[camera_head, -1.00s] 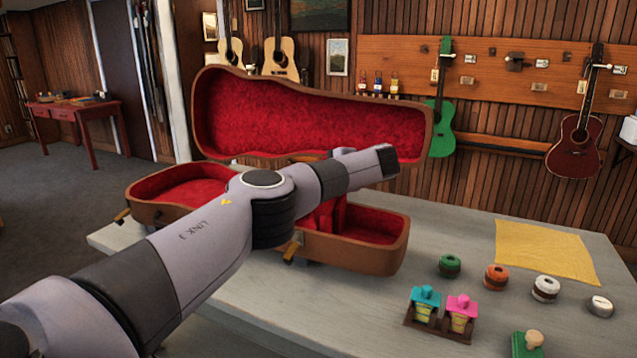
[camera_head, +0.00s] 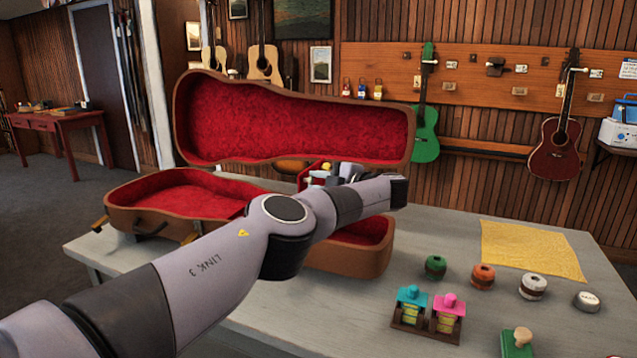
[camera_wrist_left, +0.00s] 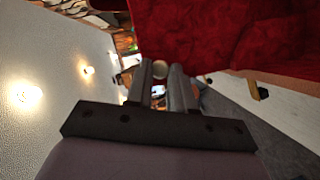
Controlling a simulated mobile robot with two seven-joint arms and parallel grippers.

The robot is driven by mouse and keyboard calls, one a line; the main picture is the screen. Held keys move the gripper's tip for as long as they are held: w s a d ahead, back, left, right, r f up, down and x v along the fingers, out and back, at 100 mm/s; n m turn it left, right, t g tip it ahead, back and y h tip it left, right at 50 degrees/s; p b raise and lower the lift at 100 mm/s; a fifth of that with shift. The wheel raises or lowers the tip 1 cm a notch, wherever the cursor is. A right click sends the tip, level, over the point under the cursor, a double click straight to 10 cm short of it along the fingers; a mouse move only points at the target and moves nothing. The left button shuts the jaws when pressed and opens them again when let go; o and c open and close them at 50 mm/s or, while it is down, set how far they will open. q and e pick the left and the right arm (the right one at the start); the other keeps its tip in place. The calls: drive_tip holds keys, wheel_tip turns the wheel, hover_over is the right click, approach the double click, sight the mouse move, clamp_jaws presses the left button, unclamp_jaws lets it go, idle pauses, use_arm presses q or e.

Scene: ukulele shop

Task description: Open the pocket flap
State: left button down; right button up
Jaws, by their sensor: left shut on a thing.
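The instrument case (camera_head: 345,262) lies open on the table, its red-lined lid (camera_head: 290,115) standing up at the back. Part of a red pocket flap (camera_head: 313,171) shows raised above the case, behind my arm, with a small yellowish knob (camera_head: 327,167) by it. My left gripper (camera_head: 330,174) is at this knob, partly hidden by my own arm. In the left wrist view my left gripper (camera_wrist_left: 160,76) is closed on the pale round knob (camera_wrist_left: 160,68), with red lining close by. The pocket itself is hidden. My right gripper is out of view.
On the table's right are a yellow cloth (camera_head: 530,250), several small round tins or spools, a rack (camera_head: 425,325) with cyan and pink items, and a green stamp (camera_head: 517,342). Guitars hang on the back wall. My left arm crosses over the case's front.

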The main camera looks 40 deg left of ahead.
use_arm(q)
drive_tip(key=shift+r, duration=0.15)
drive_tip(key=c, duration=1)
unclamp_jaws()
drive_tip(key=shift+s+d+r, duration=0.1)
drive_tip(key=shift+d+r, duration=0.05)
drive_tip(key=shift+d, duration=1)
drive_tip(key=shift+s+d+r, duration=0.1)
drive_tip(key=shift+d+r, duration=0.1)
drive_tip(key=shift+d, duration=1)
drive_tip(key=shift+d+r, duration=0.15)
drive_tip(key=shift+d, duration=1)
